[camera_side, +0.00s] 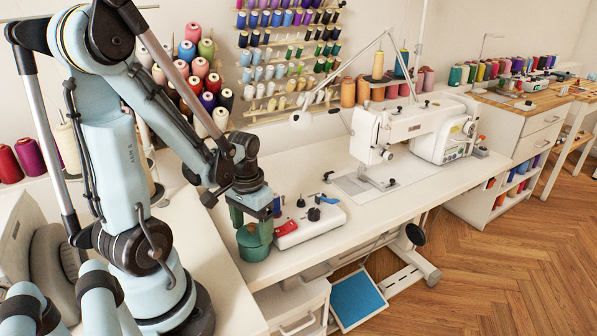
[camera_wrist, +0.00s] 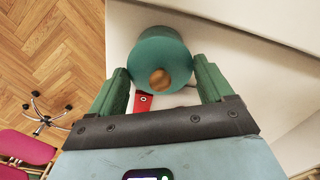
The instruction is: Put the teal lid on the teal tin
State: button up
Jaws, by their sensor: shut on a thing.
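The teal tin (camera_side: 253,252) stands on the white table at the front, below my gripper. The teal lid (camera_wrist: 152,55) is round with a wooden knob and shows between my fingers in the wrist view. My gripper (camera_wrist: 163,74) points down with its two green fingers on opposite sides of the lid, shut on it. In the side view the lid is at the top of the tin, partly behind the fingers. I cannot tell whether it is fully seated. The wrist view hides most of the tin under the lid.
A white tray (camera_side: 318,226) with a red tool (camera_side: 286,228) and small dark items lies just right of the tin. A white sewing machine (camera_side: 400,132) stands further right. The table's front edge is close to the tin.

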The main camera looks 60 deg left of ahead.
aim_at(252, 225)
jog(key=shift+f, duration=0.35)
jog(key=o, duration=0.8)
jog(key=shift+c, duration=0.2)
notch_tip(252, 225, up, 11)
dwell(0.6)
jog(key=w+d+r+m+t, duration=0.2)
jog(key=w+d+m+t, duration=0.2)
jog(key=d, duration=0.9)
jog(key=w+t, duration=0.3)
jog(key=shift+w+m, duration=0.2)
jog(key=shift+m, duration=0.2)
